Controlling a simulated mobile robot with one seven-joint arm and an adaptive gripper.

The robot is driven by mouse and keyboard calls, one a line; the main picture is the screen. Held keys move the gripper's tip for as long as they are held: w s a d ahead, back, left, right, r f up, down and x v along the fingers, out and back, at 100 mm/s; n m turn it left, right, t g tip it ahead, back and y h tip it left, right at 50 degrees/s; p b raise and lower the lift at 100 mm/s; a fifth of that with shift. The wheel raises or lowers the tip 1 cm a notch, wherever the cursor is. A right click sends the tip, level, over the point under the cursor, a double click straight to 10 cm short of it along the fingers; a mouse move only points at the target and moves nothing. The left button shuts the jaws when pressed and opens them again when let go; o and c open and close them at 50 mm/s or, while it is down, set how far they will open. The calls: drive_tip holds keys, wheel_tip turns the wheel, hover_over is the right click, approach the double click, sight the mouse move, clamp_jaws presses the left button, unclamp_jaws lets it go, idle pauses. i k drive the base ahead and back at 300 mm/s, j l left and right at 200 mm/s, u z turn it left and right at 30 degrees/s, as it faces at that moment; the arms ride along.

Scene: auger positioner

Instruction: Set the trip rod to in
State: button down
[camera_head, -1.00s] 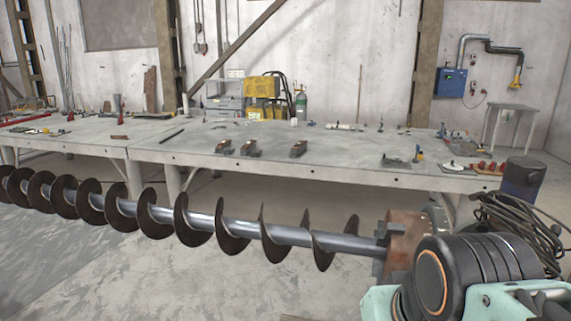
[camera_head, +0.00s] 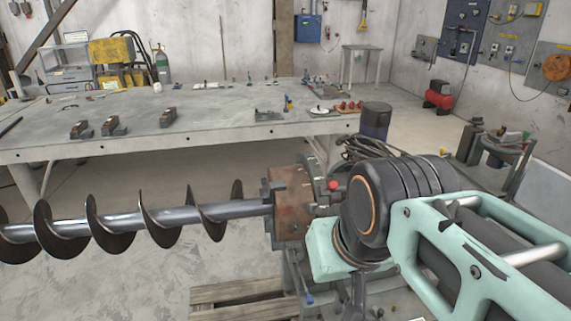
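The auger (camera_head: 150,221) lies level, its right end held in the jaws of the rust-brown positioner head (camera_head: 291,200). A small red knob (camera_head: 333,184) shows on the head's right side, close beside the black joint of my arm. A lever with a blue tip (camera_head: 309,299) hangs below the head. I cannot tell which of these, if any, is the trip rod, nor its setting. My mint-green and black arm crosses the right side and covers part of the positioner. My gripper's fingers do not show.
A long grey workbench (camera_head: 230,130) runs behind the auger, with clamps and small tools on it. A dark drum (camera_head: 375,120) and coiled cables (camera_head: 370,148) stand behind my arm. A wooden pallet (camera_head: 235,291) lies below the positioner. Open floor lies under the auger.

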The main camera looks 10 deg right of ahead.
sight(309, 301)
drive_tip(key=z, duration=0.3)
drive_tip(key=k+l+z, duration=0.15)
drive_tip(key=k+l, duration=0.2)
drive_tip(key=l, duration=0.15)
drive_tip(key=u, duration=0.4)
drive_tip(key=i+j+z, duration=0.2)
drive_tip(key=j, duration=0.2)
drive_tip(key=j+z, duration=0.2)
drive_tip(key=j, duration=0.2)
drive_tip(key=j+z, duration=0.25)
drive_tip(key=k+j+z, duration=0.1)
drive_tip(key=z, duration=0.15)
drive_tip(key=j, duration=0.1)
